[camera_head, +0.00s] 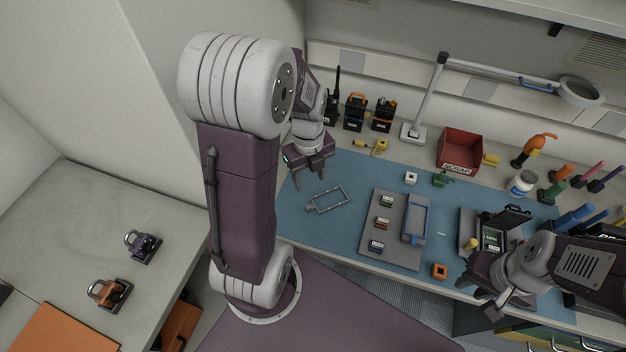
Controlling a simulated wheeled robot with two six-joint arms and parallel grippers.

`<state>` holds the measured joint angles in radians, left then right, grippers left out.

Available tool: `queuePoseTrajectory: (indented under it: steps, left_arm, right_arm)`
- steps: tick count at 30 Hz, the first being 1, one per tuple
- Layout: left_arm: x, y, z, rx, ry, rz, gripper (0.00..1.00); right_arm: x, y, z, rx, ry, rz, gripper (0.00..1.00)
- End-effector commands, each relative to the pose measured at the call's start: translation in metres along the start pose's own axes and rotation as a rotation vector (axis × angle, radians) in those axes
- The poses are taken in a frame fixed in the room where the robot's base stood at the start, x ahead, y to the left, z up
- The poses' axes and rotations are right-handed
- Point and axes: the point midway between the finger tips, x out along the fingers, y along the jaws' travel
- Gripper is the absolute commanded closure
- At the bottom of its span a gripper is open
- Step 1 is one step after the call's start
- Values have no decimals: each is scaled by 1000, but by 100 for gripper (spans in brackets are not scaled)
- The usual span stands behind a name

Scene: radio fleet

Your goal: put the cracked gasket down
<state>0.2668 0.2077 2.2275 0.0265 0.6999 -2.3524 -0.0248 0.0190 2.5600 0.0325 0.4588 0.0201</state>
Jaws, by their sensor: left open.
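A thin grey rectangular frame, which looks like the gasket (328,200), lies on the blue mat (300,228) at its left part; a crack is too small to make out. My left gripper (310,180) is open and empty, pointing down just behind and left of the frame, apart from it. My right gripper (484,303) is over the front right of the mat by the opened radio (492,238); its fingers are partly hidden and I cannot tell whether they are open.
A grey tray (376,258) with small parts and a blue frame (415,218) sits mid-mat. A red scrap bin (461,150) stands behind the mat, near a lamp base (413,133) and several radios. Tools and a white jar (521,184) crowd the right.

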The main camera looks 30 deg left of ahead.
Motion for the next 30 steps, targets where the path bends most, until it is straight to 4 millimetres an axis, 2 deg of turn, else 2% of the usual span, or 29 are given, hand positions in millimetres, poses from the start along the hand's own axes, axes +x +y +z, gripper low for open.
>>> queuePoseTrajectory:
  steps: [2, 5, 12, 16, 18, 21, 30]
  left_arm:
    - [1, -2, -9, -154, -4, -6, 49]
    - [3, -3, -26, -510, -9, -21, 49]
    - [8, -2, -69, -1471, 14, -72, 49]
    - [11, 2, -84, -1846, 40, -87, 49]
    - [12, 3, -89, -1973, 51, -92, 49]
    - [12, 4, -92, -2068, 60, -95, 49]
    - [12, 4, -92, -2088, 61, -94, 49]
  right_arm:
    - [0, 0, 0, 0, 0, 0, 71]
    - [0, 0, 0, 0, 0, 0, 71]
    - [0, 0, 0, 0, 0, 0, 71]
    - [0, 0, 0, 0, 0, 0, 71]
    - [0, 0, 0, 0, 0, 0, 71]
    - [0, 0, 0, 0, 0, 0, 71]
    - [0, 0, 0, 0, 0, 0, 71]
